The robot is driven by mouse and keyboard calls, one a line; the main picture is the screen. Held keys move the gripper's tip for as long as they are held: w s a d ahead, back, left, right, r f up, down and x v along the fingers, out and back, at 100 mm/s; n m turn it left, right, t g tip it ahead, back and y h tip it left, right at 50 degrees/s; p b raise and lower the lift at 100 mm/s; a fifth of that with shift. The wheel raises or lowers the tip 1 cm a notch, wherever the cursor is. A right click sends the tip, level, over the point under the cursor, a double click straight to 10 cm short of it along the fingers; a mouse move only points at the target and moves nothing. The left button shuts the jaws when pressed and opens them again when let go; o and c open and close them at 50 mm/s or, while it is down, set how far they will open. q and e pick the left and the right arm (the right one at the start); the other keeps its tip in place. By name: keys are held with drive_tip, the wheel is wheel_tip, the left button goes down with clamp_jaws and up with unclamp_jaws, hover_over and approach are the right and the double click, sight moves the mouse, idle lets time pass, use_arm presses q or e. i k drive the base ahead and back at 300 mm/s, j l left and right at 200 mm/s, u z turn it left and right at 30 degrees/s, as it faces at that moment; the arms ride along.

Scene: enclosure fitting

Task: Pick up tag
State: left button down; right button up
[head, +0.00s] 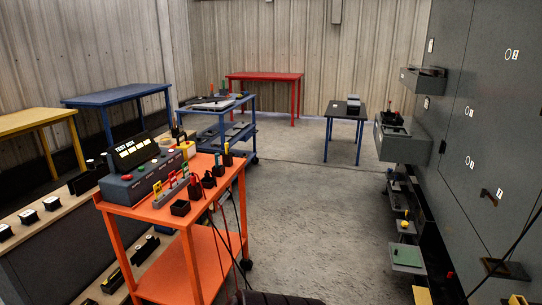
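No thing in view can be surely told as the tag. Small coloured upright pieces, which may be tags, stand in a row on a grey holder on the orange cart (207,161): a yellow one (157,188), a red one (171,178) and a green one (184,169). They are too small to make out any writing. Neither of my grippers shows in the head view.
A grey test box (140,175), a red-handled tool (195,186) and small black holders (180,208) share the cart top. Dark cabinets (475,120) with shelves line the right; a wooden bench (50,215) stands left. The concrete floor (300,210) between is clear.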

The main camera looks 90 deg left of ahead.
sight(172, 175)
drive_tip(key=i+j, duration=0.1)
drive_tip(key=j, duration=0.2)
drive_tip(key=i+j, duration=0.15)
drive_tip(key=j+u, duration=0.2)
drive_tip(key=u, duration=0.25)
drive_tip(key=i+j+u, duration=0.15)
drive_tip(key=u, duration=0.3)
drive_tip(key=i+j+u, duration=0.1)
drive_tip(key=u, duration=0.35)
